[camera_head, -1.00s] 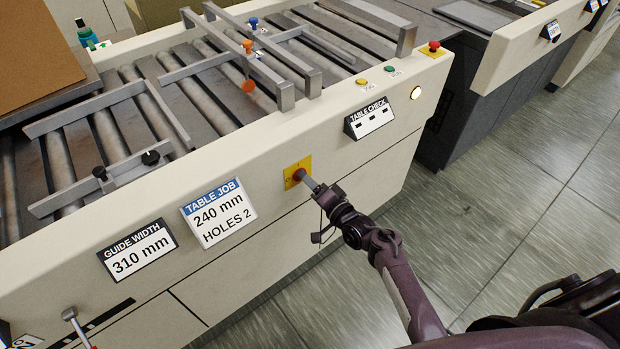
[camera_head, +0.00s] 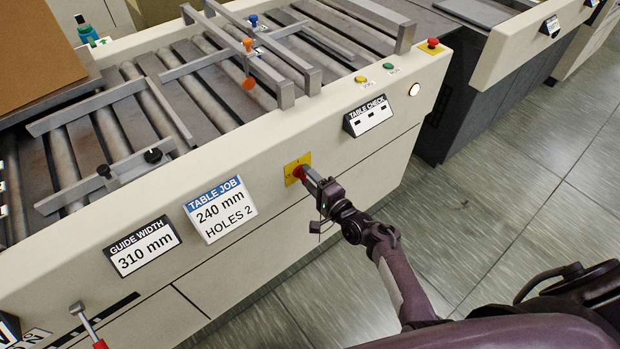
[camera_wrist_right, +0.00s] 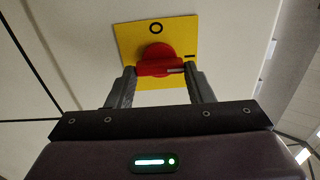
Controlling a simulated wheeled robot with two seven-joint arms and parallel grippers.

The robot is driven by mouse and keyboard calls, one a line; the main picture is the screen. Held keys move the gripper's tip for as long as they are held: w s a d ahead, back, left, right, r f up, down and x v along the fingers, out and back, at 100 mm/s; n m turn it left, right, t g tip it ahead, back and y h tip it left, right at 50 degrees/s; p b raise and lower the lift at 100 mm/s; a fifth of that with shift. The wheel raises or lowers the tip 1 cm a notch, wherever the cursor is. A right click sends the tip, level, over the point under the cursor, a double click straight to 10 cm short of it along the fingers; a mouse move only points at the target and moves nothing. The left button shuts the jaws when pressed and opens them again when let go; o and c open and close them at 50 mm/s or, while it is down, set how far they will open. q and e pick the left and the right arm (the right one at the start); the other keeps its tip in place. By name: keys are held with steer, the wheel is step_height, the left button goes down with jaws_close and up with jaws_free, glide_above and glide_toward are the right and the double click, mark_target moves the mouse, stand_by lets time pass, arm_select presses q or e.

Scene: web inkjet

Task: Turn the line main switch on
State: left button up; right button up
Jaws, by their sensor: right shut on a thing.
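The line main switch is a red rotary knob (camera_wrist_right: 158,61) on a yellow plate (camera_wrist_right: 183,32) on the front panel of the cream machine. The plate bears an O at its top and an I mark at its right in the right wrist view. The knob's red bar lies about level across that view. The plate also shows in the head view (camera_head: 293,164). My right gripper (camera_wrist_right: 160,74) has its two fingers on the ends of the red bar and is shut on it. In the head view my right gripper (camera_head: 305,174) partly hides the knob. My left gripper is not in view.
The cream machine (camera_head: 260,240) has a roller table on top with guide rails. A table job sign (camera_head: 219,210) and a guide width sign (camera_head: 143,246) are left of the switch. A red button (camera_head: 432,44) is at the far right corner. Floor is clear at right.

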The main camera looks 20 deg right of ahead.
steer(key=o, duration=1)
steer(key=v, duration=0.8)
